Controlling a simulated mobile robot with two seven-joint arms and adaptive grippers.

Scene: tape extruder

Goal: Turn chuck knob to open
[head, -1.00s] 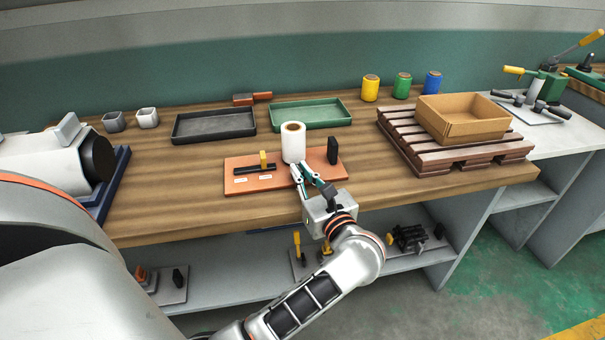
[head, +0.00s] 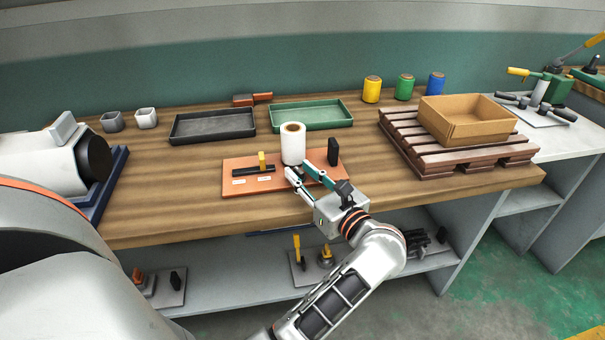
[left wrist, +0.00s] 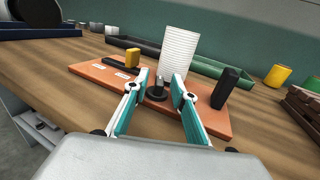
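A small dark round knob with a grey stub (left wrist: 157,92), apparently the chuck knob, stands on the orange board (left wrist: 95,70) in front of a white roll (left wrist: 179,55). The board (head: 235,183) and the roll (head: 292,145) also show in the head view. My left gripper (head: 297,170) reaches over the board's front edge. In the left wrist view its two fingers (left wrist: 160,84) are spread on either side of the knob, with gaps visible. In the head view the knob is mostly hidden by the fingers. My right gripper is not in view.
On the board are a black bar with a yellow lever (head: 262,160) left of the roll and a black block (head: 333,151) right of it. Dark (head: 215,125) and green (head: 310,114) trays lie behind. A slatted pallet (head: 400,140) carries a cardboard box (head: 462,130).

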